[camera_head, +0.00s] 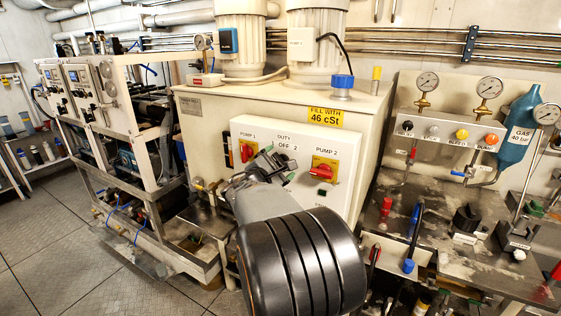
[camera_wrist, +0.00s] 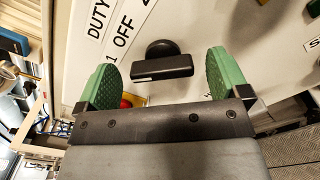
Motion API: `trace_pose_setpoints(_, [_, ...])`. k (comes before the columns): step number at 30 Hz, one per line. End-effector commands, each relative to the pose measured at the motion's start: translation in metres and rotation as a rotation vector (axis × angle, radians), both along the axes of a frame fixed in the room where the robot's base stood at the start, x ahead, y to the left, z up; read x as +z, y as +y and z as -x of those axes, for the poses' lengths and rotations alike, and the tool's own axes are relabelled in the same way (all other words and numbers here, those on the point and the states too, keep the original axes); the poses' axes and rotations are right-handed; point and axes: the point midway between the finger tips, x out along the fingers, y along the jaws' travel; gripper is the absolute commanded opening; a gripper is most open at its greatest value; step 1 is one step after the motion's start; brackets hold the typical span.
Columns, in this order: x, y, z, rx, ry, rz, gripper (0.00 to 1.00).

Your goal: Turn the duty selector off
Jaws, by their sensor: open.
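The duty selector is a black knob with a bar handle (camera_wrist: 162,68), on the white panel (camera_head: 345,150) beside the "1 OFF 2" label (camera_wrist: 124,38). In the wrist view its bar lies nearly level across the picture. I cannot tell for sure which mark it points to. My gripper (camera_wrist: 165,78) is open, with a green fingertip on each side of the knob and gaps to both. In the head view my gripper (camera_head: 277,163) is at the panel below the "DUTY" lettering and hides the knob.
The red-and-yellow pump 1 switch (camera_head: 246,150) is just left of my gripper, and the pump 2 switch (camera_head: 323,170) is to its right. Two large motors (camera_head: 240,38) stand on the cabinet. A gauge and valve bench (camera_head: 450,205) stands at right. Floor (camera_head: 60,250) is open at left.

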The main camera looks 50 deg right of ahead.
Motion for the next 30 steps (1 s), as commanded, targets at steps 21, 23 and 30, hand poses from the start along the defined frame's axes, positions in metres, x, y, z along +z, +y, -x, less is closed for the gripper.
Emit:
trace_pose_setpoints(21, [-0.0003, -0.0145, -0.0034, 0.001, 0.0, -0.001, 0.77])
trace_pose_setpoints(23, [-0.0003, -0.0145, -0.0034, 0.0, 0.0, -0.001, 0.72])
trace_pose_setpoints(30, [-0.0003, -0.0144, -0.0034, 0.001, 0.0, -0.001, 0.49])
